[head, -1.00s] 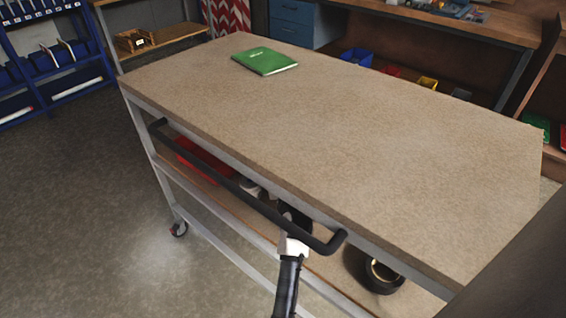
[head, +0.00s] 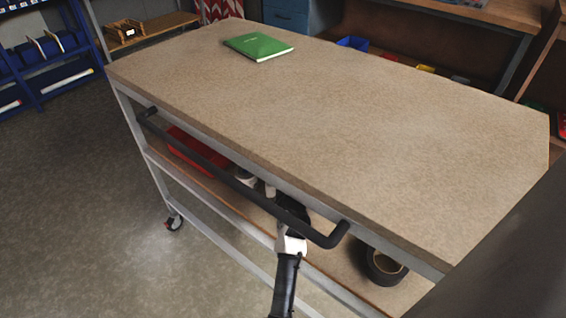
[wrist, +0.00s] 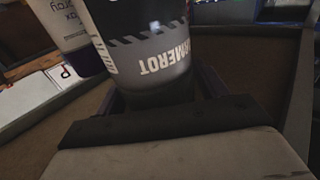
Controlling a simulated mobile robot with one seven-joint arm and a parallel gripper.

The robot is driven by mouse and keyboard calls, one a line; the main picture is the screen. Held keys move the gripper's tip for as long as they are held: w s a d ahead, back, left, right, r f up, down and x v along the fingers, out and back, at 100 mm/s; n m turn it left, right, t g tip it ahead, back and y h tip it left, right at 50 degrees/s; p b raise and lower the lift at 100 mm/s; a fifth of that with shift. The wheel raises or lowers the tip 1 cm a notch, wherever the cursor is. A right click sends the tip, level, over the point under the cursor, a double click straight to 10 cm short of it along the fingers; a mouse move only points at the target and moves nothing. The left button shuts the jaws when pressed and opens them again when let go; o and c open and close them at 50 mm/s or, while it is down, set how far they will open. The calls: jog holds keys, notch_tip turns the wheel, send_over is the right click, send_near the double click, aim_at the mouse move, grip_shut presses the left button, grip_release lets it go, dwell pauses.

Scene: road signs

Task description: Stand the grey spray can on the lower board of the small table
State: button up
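A dark can with a grey band and upside-down lettering (wrist: 150,50) fills the middle of the wrist view. It looks like the grey spray can. My gripper (wrist: 160,95) has its dark fingers on both sides of this can, but whether they press on it is unclear. In the head view my gripper (head: 291,225) reaches under the trolley's top, beside the handle, and the dark can there is mostly hidden. A paler can marked "spray" (wrist: 68,22) stands to the left in the wrist view. I cannot tell for certain which piece is the small table.
The trolley top (head: 330,130) is clear except for a green book (head: 258,46). Its black handle (head: 235,180) runs close by my gripper. A red bin (head: 190,148) and a black tape roll (head: 382,267) are on its lower shelf. A wooden shelf (head: 160,27) stands back left.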

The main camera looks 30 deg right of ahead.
jog(key=shift+o, duration=0.8)
jog(key=shift+r, duration=0.1)
jog(key=shift+r, duration=0.15)
jog(key=b+v, duration=0.3)
jog(key=v, duration=0.9)
